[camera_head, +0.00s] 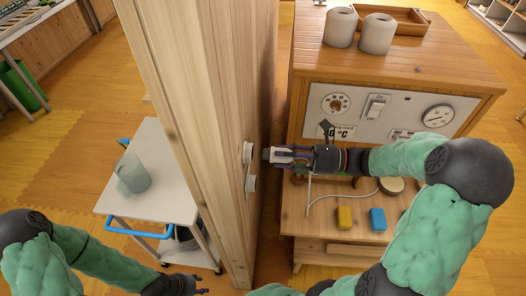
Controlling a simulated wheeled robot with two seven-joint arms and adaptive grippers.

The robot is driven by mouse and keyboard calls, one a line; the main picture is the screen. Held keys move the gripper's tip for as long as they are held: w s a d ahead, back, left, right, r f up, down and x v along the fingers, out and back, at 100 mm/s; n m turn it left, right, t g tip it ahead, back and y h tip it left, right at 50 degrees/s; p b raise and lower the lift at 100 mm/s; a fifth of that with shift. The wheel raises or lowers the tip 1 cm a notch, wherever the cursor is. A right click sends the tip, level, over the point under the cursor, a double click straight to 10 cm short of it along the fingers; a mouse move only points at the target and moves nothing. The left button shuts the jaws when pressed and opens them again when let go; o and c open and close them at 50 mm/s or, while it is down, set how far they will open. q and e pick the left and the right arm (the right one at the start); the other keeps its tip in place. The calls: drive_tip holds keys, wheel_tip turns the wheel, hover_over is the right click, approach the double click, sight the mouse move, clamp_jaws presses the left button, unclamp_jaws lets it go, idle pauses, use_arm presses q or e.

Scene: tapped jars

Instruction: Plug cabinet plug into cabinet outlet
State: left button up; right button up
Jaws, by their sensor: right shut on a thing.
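My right gripper (283,154) reaches in from the right, in front of the cabinet, and points left. Two round white outlets sit on the side of the wooden post: an upper one (248,152) and a lower one (251,184). The plug is level with the upper outlet, seemingly with a small gap. I cannot tell which is the cabinet outlet. My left gripper (202,291) is low at the bottom edge, far from the plug; its fingers are too small to read.
The wooden cabinet (470,75) has a dial panel (365,113) and two white rolls on top. A white cord (335,195), a yellow block (345,217) and a blue block (378,219) lie on its lower shelf. A white cart (165,200) with a jar stands left of the post.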

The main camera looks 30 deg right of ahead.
drive_tip(key=p+v, duration=0.1)
drive_tip(key=v, duration=0.3)
drive_tip(key=shift+s+d, duration=0.2)
drive_tip(key=shift+d, duration=0.1)
drive_tip(key=shift+f, duration=0.15)
drive_tip(key=w+a+f+b, duration=0.2)
drive_tip(key=a+f+b, duration=0.1)
drive_tip(key=f, duration=1.1)
drive_tip(key=shift+a+f, duration=0.25)
idle(1.7)
drive_tip(key=shift+f, duration=0.1)
drive_tip(key=shift+w+a, duration=0.1)
idle(0.4)
drive_tip(key=shift+p+x, duration=0.3)
drive_tip(key=shift+x, duration=0.8)
